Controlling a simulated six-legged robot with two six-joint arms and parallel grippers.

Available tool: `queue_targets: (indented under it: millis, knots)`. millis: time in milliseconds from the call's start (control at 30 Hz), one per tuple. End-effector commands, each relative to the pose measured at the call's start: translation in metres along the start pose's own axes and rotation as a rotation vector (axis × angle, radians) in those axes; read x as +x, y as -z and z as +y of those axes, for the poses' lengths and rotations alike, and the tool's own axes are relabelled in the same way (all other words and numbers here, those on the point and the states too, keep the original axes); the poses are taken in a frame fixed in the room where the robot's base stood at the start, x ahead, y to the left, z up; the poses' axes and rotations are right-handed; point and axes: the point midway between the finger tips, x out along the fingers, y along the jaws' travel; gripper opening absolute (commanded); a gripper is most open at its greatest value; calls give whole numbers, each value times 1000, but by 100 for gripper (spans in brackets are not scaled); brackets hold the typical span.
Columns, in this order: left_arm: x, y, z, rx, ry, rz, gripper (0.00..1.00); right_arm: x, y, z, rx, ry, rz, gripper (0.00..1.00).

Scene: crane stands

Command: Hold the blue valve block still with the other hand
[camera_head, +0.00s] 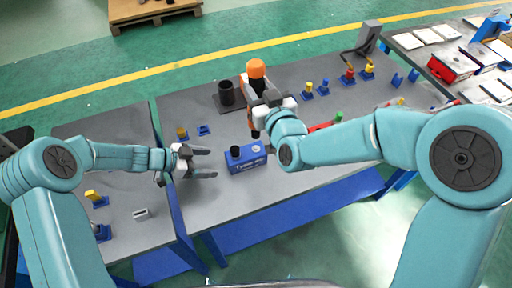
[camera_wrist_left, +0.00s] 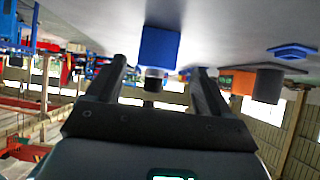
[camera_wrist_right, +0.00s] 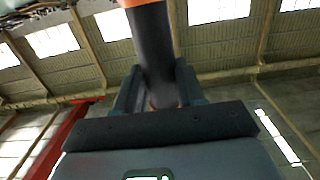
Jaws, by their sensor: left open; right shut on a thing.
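The blue valve block (camera_head: 246,159) sits on the grey table near its front edge, with a black knob on top and a pale round part beside it. My left gripper (camera_head: 211,164) is open and empty, just left of the block and apart from it. In the left wrist view the block (camera_wrist_left: 159,48) shows beyond and between the open fingers (camera_wrist_left: 160,80). My right gripper (camera_head: 258,106) is shut on an orange-topped black tool (camera_head: 256,69), held upright above the table behind the block. The right wrist view shows the tool's dark shaft (camera_wrist_right: 154,50) between the fingers (camera_wrist_right: 158,85).
A black cup (camera_head: 226,93) on a dark base stands behind the block. Small blue stands with yellow or red pieces (camera_head: 307,89) are spread over the table. A red item with a green end (camera_head: 325,125) lies partly behind my right arm.

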Motion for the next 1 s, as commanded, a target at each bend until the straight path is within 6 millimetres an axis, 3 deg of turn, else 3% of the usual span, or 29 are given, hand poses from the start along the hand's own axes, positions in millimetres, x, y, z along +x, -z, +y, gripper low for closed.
queue_targets:
  millis: [500, 700, 1000]
  knots:
    - [67, 0, 1, 2, -1, -2, 81, 0, 3, 0, -1, -1, 9, 0]
    - [80, 0, 0, 2, 1, -2, 81, 0, 4, 0, -1, -1, 9, 0]
    - [84, 0, 0, 2, 2, -2, 81, 0, 3, 0, -1, -1, 9, 0]
